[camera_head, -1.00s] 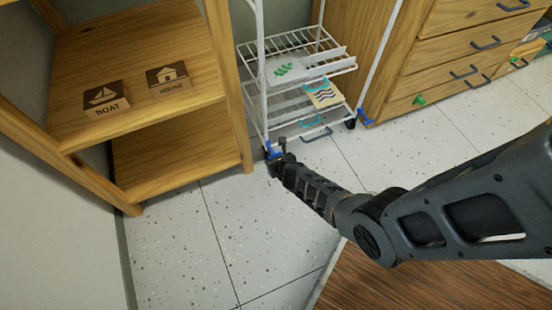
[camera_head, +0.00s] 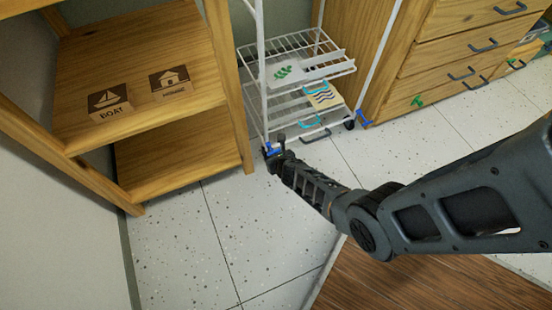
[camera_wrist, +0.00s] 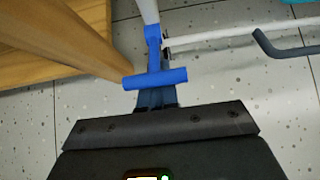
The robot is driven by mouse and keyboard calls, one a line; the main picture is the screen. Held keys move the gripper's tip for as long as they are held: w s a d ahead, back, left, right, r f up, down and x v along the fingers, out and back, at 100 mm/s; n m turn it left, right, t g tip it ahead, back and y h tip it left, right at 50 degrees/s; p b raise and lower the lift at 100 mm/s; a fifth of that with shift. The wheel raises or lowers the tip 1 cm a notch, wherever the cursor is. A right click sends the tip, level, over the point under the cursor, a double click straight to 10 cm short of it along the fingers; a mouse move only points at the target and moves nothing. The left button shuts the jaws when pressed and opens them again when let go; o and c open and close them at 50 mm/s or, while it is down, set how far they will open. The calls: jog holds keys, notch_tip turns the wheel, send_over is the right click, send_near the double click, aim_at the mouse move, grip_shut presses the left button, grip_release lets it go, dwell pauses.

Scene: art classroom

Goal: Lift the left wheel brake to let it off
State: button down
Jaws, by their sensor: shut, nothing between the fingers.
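The left wheel brake is a blue lever with a round crossbar (camera_wrist: 155,78) at the foot of the white wire trolley's left post; in the wrist view it lies just ahead of my gripper (camera_wrist: 156,98). In the head view the blue brake (camera_head: 271,149) shows small at the post's foot, partly covered by my gripper (camera_head: 274,156). My gripper is shut, with its fingertips at or under the crossbar; I cannot tell whether they touch it. The white wire trolley (camera_head: 295,47) stands between the wooden shelf and the drawer cabinet. A second blue brake (camera_head: 364,118) shows at its right foot.
A wooden drawer cabinet (camera_head: 440,77) stands on the right. Speckled floor (camera_head: 205,235) in front of the trolley is free.

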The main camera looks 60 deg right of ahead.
jog(key=shift+r, duration=0.3)
jog(key=shift+w+d+r+p, duration=0.1)
jog(key=shift+p, duration=0.2)
jog(key=shift+f+b, duration=0.6)
jog(key=s+a, duration=0.4)
jog(key=s, duration=0.1)
jog(key=shift+s, duration=0.4)
dwell(0.3)
dwell(0.5)
